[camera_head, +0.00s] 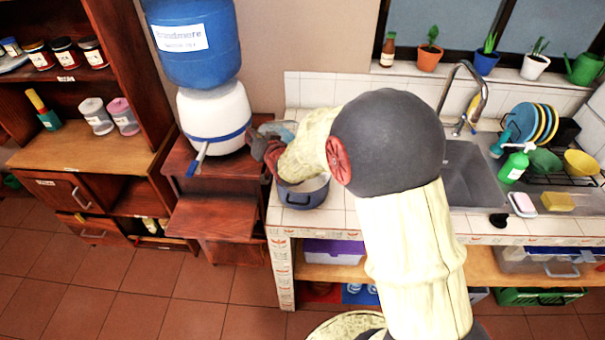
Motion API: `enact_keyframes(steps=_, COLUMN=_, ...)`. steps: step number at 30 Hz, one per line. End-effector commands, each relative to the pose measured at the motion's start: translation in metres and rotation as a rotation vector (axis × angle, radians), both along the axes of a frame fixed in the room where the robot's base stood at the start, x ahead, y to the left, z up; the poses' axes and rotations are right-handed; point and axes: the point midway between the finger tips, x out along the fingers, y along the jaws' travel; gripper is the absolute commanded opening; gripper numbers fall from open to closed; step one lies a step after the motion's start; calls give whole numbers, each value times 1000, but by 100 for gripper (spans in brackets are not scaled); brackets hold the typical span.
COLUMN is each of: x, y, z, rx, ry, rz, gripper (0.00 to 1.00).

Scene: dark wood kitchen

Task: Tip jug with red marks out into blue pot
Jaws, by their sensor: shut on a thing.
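The blue pot (302,197) stands on the white tiled counter, left of the sink. Its rim is partly covered by my arm. My gripper (266,145) is above and to the left of the pot, at the counter's left end. A pale, see-through thing (284,129), likely the jug, shows beside the fingers, mostly hidden by my gripper and wrist. My gripper is shut on it. Its red marks and its tilt cannot be made out clearly, nor can what is inside the pot.
A blue and white water dispenser (214,120) stands close on the left, on a wooden stand. The sink (468,180) with its tap (468,95), a green bottle (514,165) and a dish rack with plates are on the right. Potted plants line the windowsill.

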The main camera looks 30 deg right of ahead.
Motion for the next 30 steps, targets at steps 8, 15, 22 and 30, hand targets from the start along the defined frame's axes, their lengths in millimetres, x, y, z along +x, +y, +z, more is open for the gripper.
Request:
enact_keyframes(steps=8, x=-1, y=-1, z=1, rx=4, ry=-47, rz=0, gripper=0)
enact_keyframes(steps=15, x=-2, y=-1, z=2, rx=6, ry=-74, rz=2, gripper=0)
enact_keyframes(steps=22, x=-3, y=-1, z=4, rx=6, ry=-84, rz=3, gripper=0)
enact_keyframes(steps=30, x=-3, y=-1, z=5, rx=6, ry=-94, rz=4, gripper=0)
